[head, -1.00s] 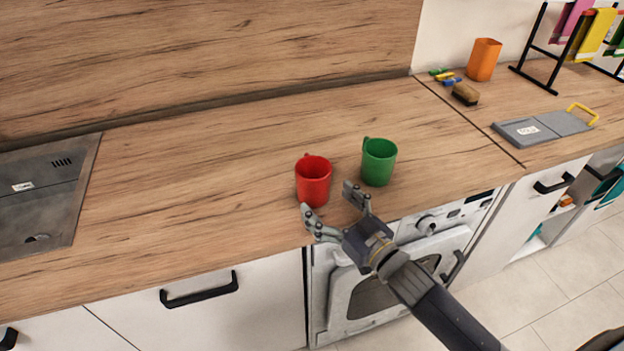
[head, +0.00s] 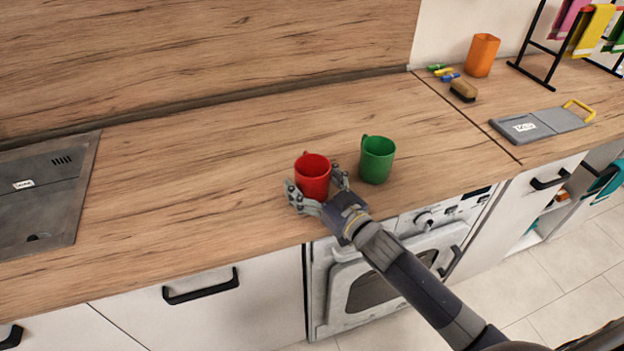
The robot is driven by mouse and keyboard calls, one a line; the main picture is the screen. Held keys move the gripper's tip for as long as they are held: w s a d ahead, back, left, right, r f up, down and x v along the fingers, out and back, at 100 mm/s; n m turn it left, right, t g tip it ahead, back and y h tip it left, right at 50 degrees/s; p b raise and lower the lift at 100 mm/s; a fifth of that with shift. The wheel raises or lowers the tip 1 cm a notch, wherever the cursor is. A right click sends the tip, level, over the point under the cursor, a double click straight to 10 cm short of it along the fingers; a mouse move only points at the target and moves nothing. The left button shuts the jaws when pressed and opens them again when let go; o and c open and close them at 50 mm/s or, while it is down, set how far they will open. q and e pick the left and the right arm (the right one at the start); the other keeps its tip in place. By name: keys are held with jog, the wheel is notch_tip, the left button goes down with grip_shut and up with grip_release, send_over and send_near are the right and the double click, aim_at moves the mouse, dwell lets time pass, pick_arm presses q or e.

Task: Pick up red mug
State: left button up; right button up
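The red mug (head: 313,173) stands upright on the wooden counter (head: 210,185) near its front edge. My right gripper (head: 317,188) reaches in from the front right. Its fingers are spread, one on the left and one on the right of the mug's lower body. I cannot tell whether the fingers touch the mug. The mug's lower front is partly hidden by the gripper. My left gripper is not in view.
A green mug (head: 377,160) stands close to the right of the red one, near the right finger. The counter to the left is clear up to a dark inset panel (head: 45,190).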

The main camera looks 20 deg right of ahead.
aim_at(304, 163)
jog(key=c, duration=1)
jog(key=shift+r, duration=0.1)
jog(key=shift+r, duration=0.5)
notch_tip(304, 163, up, 2)
jog(key=shift+r, duration=0.2)
jog(key=shift+s+d+r+b, duration=0.2)
jog(key=shift+s+b, duration=0.25)
jog(key=shift+s, duration=2.2)
jog(key=shift+s+d+r+b, duration=0.15)
jog(key=shift+s+r+b, duration=0.25)
jog(key=shift+s, duration=2.3)
jog(key=shift+s+d+r+b, duration=0.15)
jog(key=shift+s+b, duration=0.4)
jog(key=shift+s, duration=2.1)
